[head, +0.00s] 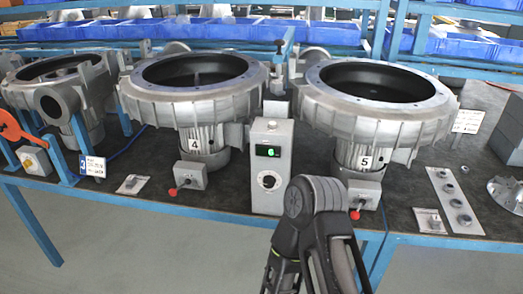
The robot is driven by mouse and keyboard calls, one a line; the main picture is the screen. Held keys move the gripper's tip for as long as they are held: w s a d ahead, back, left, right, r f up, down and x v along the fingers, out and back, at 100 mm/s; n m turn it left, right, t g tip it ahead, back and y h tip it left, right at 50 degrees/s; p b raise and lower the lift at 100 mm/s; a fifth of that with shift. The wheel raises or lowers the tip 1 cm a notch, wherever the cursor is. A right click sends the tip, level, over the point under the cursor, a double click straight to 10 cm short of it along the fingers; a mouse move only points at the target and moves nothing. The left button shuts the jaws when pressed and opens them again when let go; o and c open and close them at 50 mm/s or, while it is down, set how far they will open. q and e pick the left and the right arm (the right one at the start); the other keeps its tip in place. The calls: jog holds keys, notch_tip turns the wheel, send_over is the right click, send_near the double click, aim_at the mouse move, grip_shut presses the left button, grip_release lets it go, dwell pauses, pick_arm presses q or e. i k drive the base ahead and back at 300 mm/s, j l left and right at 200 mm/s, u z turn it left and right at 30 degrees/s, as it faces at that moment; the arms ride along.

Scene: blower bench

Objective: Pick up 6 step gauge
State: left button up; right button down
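No object in the head view can be told for certain as the step gauge. A grey control box (271,172) with a green lit display reading 6 and a black round knob stands upright at the bench's front edge, between two blowers. One of my dark arms rises from the bottom edge in front of the bench, right of the box. It bends at a grey joint, and its far end runs out of the picture at the bottom. No gripper fingers are visible, so neither gripper's hold can be seen.
Blower 4 (194,100) and blower 5 (375,100) stand on the dark bench (235,190), with another blower (60,85) at left. Small switch boxes with red knobs sit before them. A plate with rings (455,203) lies at right. Blue bins (180,32) line the back.

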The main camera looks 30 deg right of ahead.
aim_at(276, 87)
jog(key=i+j, duration=0.45)
jog(key=j, duration=0.15)
jog(key=z, duration=1.6)
